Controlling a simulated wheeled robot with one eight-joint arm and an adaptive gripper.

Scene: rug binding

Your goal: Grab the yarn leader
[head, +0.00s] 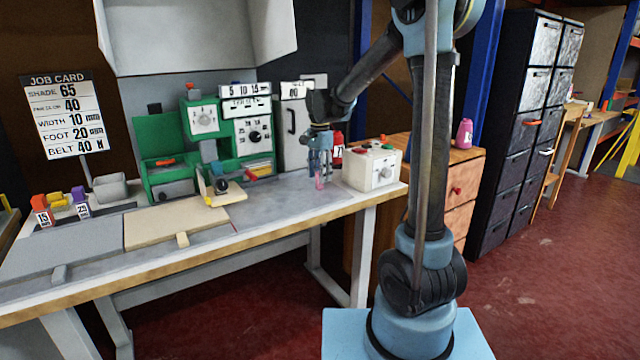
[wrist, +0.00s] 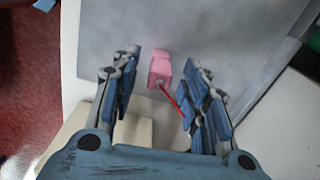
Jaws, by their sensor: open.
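The yarn leader appears to be a small pink block (wrist: 160,70) with a thin red strand (wrist: 171,96) running from its near end. In the head view, a pink bit (head: 319,182) shows just below my gripper (head: 320,158). My gripper (wrist: 162,62) points down over the grey tabletop with its fingers spread. In the wrist view, the pink block lies between the fingertips, with a gap visible on both sides. The far end of the red strand is hidden behind the right finger.
A white box with knobs (head: 371,168) stands close right of my gripper. The green machine (head: 208,140) stands to the left, with a beige board (head: 228,193) before it. The grey tabletop (head: 285,207) between is clear.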

